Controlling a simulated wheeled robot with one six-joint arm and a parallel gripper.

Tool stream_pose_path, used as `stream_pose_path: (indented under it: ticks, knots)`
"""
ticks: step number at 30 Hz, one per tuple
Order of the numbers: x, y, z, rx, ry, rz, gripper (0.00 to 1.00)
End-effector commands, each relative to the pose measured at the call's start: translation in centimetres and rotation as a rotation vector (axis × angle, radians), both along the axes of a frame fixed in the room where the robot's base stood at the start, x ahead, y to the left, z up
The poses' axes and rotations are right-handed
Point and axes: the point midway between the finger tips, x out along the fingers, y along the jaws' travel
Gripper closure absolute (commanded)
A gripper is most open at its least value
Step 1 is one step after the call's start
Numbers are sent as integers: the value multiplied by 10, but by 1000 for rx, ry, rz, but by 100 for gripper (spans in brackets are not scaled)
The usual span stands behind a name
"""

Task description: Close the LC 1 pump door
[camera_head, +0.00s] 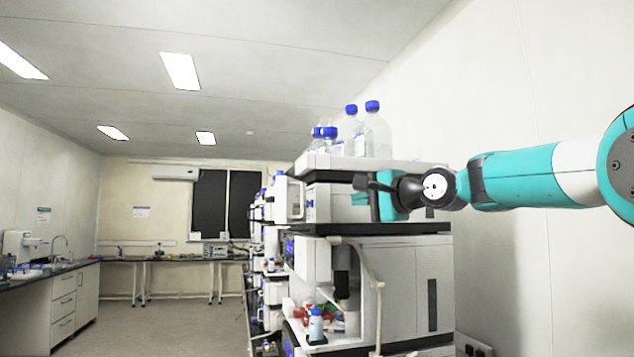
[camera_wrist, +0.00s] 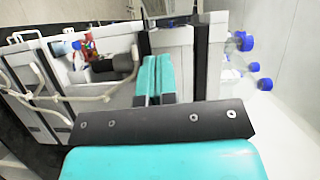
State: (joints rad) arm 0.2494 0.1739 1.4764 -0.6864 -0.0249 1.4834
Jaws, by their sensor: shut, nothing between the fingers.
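The nearest instrument stack (camera_head: 405,285) stands at the centre right in the head view. A white door-like panel (camera_head: 312,258) juts out at its left side, by an open bay holding a dark cylinder (camera_head: 341,272). I cannot read labels, so I cannot tell for sure which part is the LC 1 pump door. My gripper (camera_head: 376,196) is in front of the upper white module, below the bottle tray. In the wrist view my gripper (camera_wrist: 153,75) has its teal fingers together and empty, close to the stack's face. The open bay shows to its left there.
Blue-capped bottles (camera_head: 376,130) stand on the top tray (camera_head: 390,167); they also show in the wrist view (camera_wrist: 240,72). A pale tube (camera_head: 372,275) loops in front of the stack. More stacks stand behind. The floor (camera_head: 185,325) at left is clear.

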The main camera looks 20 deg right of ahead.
Motion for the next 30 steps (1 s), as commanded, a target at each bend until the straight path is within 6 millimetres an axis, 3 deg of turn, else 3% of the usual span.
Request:
stream_pose_path:
  ticks: [2, 7, 18, 24, 30]
  knots:
    - [7, -4, 11, 33, -11, -6, 100]
    - [27, 7, 13, 39, -11, -2, 100]
    - [97, 40, 13, 36, -10, -3, 100]
    - [104, 67, 12, 36, -11, -3, 100]
    - [107, 75, 9, 34, -13, -5, 100]
